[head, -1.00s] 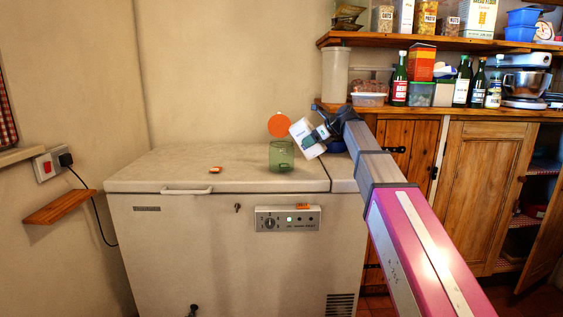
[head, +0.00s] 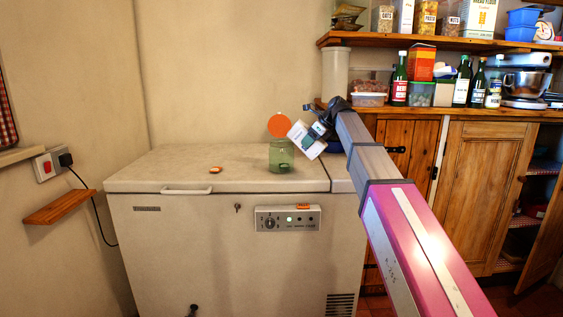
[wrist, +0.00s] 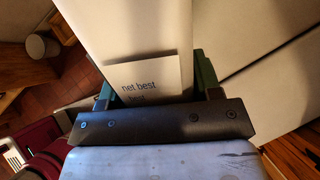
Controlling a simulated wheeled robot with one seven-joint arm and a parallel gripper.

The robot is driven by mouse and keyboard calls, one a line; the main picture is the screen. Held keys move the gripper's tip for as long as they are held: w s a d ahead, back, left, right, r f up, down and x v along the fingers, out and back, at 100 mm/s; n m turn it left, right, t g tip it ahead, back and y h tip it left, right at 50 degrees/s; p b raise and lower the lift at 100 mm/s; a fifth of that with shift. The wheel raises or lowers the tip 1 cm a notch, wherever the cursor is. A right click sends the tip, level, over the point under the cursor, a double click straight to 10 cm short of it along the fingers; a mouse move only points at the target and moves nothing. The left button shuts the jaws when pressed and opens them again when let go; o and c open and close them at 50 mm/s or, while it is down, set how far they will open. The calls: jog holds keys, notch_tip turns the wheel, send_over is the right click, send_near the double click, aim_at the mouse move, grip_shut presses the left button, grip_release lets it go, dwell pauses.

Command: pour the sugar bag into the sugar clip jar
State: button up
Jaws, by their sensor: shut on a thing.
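I cannot tell whether sugar is flowing.
The chest freezer (head: 215,170) has a mostly bare top, with a small orange-brown item (head: 215,170) to the left. Pine shelves (head: 440,110) with bottles and tubs stand to the right.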

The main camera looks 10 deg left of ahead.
jog(key=shift+r+h, duration=0.1)
jog(key=shift+h, duration=0.3)
jog(key=shift+w+a+r+h, duration=0.1)
jog(key=shift+a+r+h, duration=0.1)
jog(key=shift+h, duration=0.1)
jog(key=shift+r+h, duration=0.15)
jog(key=shift+h, duration=0.25)
jog(key=shift+a+r+g+h, duration=0.3)
jog(key=shift+a+r+h, duration=0.05)
jog(key=shift+r+h, duration=0.25)
